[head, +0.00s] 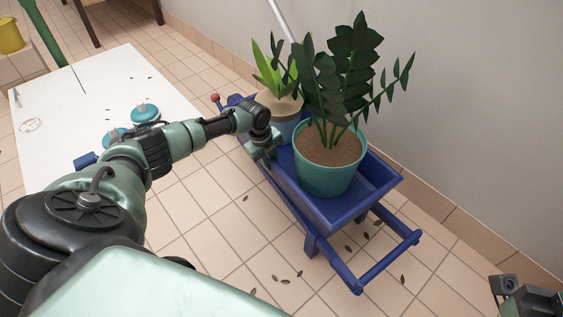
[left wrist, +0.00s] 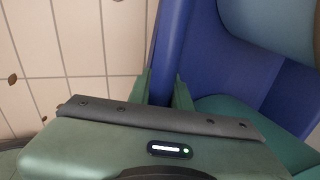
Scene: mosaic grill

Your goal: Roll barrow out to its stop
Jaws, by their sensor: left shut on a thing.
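The blue barrow (head: 345,208) stands on the tiled floor beside the wall, with two bars at its near end. It carries a teal pot (head: 325,178) with a dark leafy plant and, behind that, a smaller pot (head: 284,122) with a light green plant. My left gripper (head: 266,157) is at the barrow's left side. In the left wrist view its fingers (left wrist: 162,90) are shut on a blue edge of the barrow (left wrist: 172,45). The exact contact is partly hidden. A dark part of my right arm's end (head: 527,297) shows at the lower right; its jaws are unclear.
A white table (head: 85,95) with teal knobs (head: 146,113) stands at the left. The wall (head: 470,110) runs close along the barrow's right side. Tiled floor (head: 220,250) in front is open, with scattered dry leaves. A yellow pot (head: 10,36) is at the far left.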

